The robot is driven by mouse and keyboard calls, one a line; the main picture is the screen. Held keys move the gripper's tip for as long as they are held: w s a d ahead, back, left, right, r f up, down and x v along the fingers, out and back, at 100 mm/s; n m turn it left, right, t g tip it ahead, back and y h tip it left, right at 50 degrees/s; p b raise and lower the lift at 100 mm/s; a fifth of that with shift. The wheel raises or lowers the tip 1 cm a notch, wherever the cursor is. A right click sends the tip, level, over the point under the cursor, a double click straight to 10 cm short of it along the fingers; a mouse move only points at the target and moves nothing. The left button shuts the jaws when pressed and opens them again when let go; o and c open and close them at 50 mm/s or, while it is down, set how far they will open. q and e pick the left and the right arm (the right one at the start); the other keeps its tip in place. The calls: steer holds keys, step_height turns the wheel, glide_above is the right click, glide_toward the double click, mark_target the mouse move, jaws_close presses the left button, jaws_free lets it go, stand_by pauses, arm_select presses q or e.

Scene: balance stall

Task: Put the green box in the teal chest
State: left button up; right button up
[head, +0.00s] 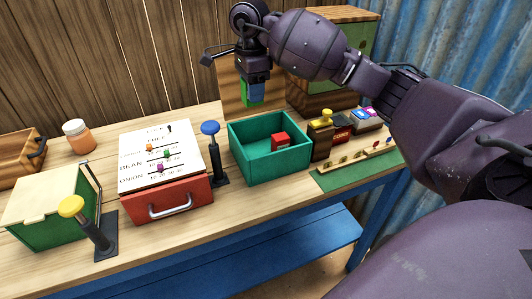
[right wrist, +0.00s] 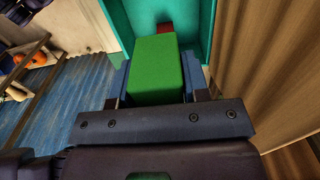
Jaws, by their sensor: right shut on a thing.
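The green box (right wrist: 158,70) is between the fingers of my right gripper (head: 254,93), which is shut on it. In the head view the green box (head: 246,94) shows only in part, beside the blue finger. My right gripper holds it in the air above and behind the open teal chest (head: 270,160). In the right wrist view the teal chest (right wrist: 118,22) shows beyond the box. A red box (head: 281,141) lies inside the chest toward its right. My left gripper is not in view.
A blue-knobbed lever (head: 213,150) stands left of the chest. Further left are a red drawer unit (head: 180,204), a yellow-knobbed lever (head: 88,225), a green lidded box (head: 50,218) and a jar (head: 78,137). Several small boxes (head: 342,131) and a green tray (head: 362,172) stand right.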

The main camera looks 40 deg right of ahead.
step_height(320, 180, down, 19)
steer(key=shift+f+b, duration=0.2)
steer(key=shift+b, duration=0.45)
steer(key=shift+f, duration=0.2)
steer(key=o, duration=0.9)
steer(key=shift+o, duration=0.3)
steer(key=shift+r, duration=0.15)
step_height(320, 180, up, 12)
steer(key=shift+p, duration=0.45)
